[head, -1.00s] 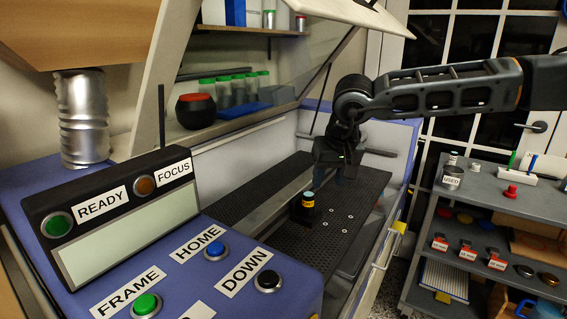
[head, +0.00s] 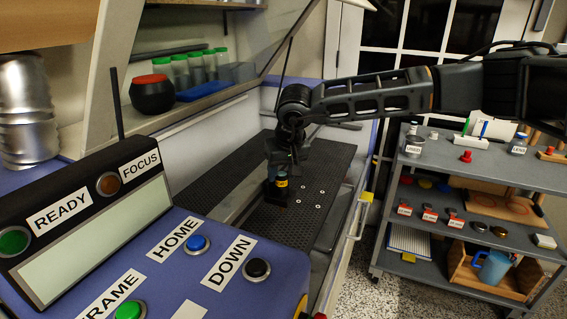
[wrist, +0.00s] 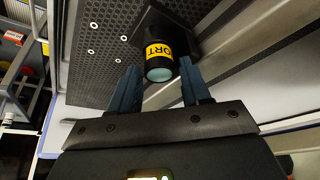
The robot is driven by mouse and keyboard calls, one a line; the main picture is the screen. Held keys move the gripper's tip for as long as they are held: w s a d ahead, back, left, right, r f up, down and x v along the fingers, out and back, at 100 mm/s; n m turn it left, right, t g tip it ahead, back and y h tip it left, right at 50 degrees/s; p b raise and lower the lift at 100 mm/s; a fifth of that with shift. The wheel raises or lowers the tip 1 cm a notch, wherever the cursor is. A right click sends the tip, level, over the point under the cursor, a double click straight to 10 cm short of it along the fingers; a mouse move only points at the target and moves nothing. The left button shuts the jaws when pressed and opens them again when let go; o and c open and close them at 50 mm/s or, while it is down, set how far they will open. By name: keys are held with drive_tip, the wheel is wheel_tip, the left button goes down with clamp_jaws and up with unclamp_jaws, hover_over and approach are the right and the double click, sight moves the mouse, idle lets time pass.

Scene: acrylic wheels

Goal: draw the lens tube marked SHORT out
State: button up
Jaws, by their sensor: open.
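The lens tube (head: 281,181) is a short dark cylinder with a yellow label and a pale blue-green glass end. It sits in a black holder (head: 277,197) on the perforated bed of the machine. In the wrist view, the tube (wrist: 158,68) shows "ORT" on its yellow band; the rest of the word is out of sight. My gripper (head: 283,167) is just above the tube in the head view. In the wrist view, my gripper (wrist: 160,84) is open, with one blue finger to each side of the tube's glass end, not closed on it.
The open lid and a shelf with green-capped tubes (head: 196,66) stand behind the bed. The control panel with its HOME button (head: 197,245) is in front at the left. A grey cart (head: 440,160) with lens parts stands at the right.

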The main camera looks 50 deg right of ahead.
drive_tip(key=shift+f, duration=0.1)
clamp_jaws()
idle(0.8)
